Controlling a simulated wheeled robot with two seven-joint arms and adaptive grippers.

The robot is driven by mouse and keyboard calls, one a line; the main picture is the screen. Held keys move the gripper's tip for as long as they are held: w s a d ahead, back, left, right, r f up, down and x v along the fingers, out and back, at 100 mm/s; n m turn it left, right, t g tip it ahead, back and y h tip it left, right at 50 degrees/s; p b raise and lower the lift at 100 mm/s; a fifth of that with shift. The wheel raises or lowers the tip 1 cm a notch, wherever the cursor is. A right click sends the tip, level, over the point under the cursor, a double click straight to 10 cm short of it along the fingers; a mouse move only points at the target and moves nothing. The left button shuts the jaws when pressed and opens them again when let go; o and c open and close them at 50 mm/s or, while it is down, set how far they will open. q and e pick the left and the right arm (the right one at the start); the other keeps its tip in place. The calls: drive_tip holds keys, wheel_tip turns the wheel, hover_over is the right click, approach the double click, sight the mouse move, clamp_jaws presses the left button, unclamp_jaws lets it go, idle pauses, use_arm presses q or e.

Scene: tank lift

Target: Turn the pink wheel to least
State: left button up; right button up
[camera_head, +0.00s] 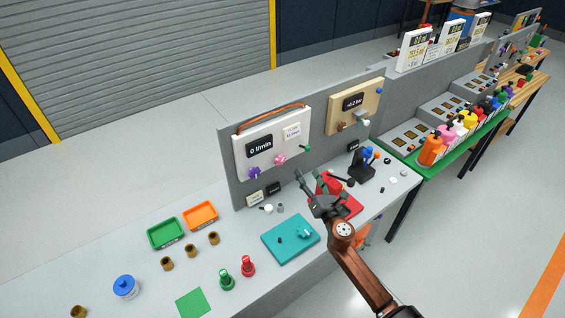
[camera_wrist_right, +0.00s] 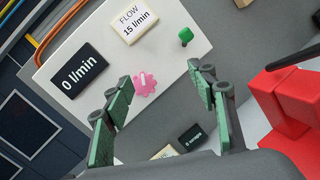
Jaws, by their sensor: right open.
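The pink wheel (camera_head: 280,159) is on the lower edge of a white panel (camera_head: 298,146) fixed to a grey upright board. A black display (camera_head: 260,147) on the panel reads 0 l/min, and a label (camera_head: 292,132) reads FLOW 15 l/min. In the right wrist view the pink wheel (camera_wrist_right: 144,84) lies between my open fingers and beyond their tips. My right gripper (camera_head: 306,183) is open and empty, in front of the panel, below and right of the wheel, apart from it. It also shows in the right wrist view (camera_wrist_right: 162,82). My left gripper is not in view.
A purple wheel (camera_head: 254,172) and a green knob (camera_head: 305,148) flank the pink one. A red object (camera_head: 335,186) stands close to my right gripper. A teal board (camera_head: 290,238) lies on the bench.

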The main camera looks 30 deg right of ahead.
sight(282, 162)
drive_tip(key=w+a+n+y, duration=0.1)
drive_tip(key=w+n, duration=0.2)
drive_tip(key=w, duration=0.1)
drive_tip(key=w+a+f+n+y, duration=0.1)
drive_tip(key=w+n+y, duration=0.1)
drive_tip(key=w+n, duration=0.2)
drive_tip(key=w+a+n+y, duration=0.1)
drive_tip(key=w+n, duration=0.2)
drive_tip(key=w, duration=0.1)
drive_tip(key=shift+w+a+f+g, duration=0.25)
drive_tip(key=shift+w+a+g, duration=0.05)
drive_tip(key=shift+a, duration=0.1)
drive_tip(key=shift+c, duration=0.2)
drive_tip(key=c, duration=1.1)
